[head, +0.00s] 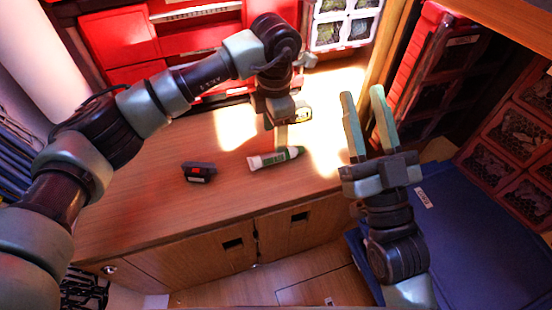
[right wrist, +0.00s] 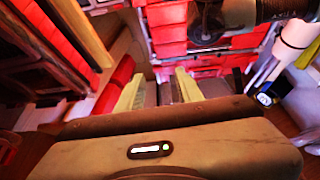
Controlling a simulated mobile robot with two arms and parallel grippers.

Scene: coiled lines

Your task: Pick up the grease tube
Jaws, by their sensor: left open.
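The grease tube (head: 270,159), white with a green end, lies on the wooden worktop (head: 135,205) in the head view. My left gripper (head: 276,138) points down just behind the tube, with its fingertips close to it. It is open, and nothing shows between its fingers; I cannot tell whether it touches the tube. My right gripper (head: 366,112) is raised to the right of the tube, with its fingers apart and empty. Its two fingers also show in the right wrist view (right wrist: 158,90). The tube cannot be made out in the right wrist view.
A small dark box with red (head: 198,173) lies left of the tube. Red drawers (head: 200,40) stand at the back, dark racks with red frames at the right. A blue case (head: 460,230) is at the lower right.

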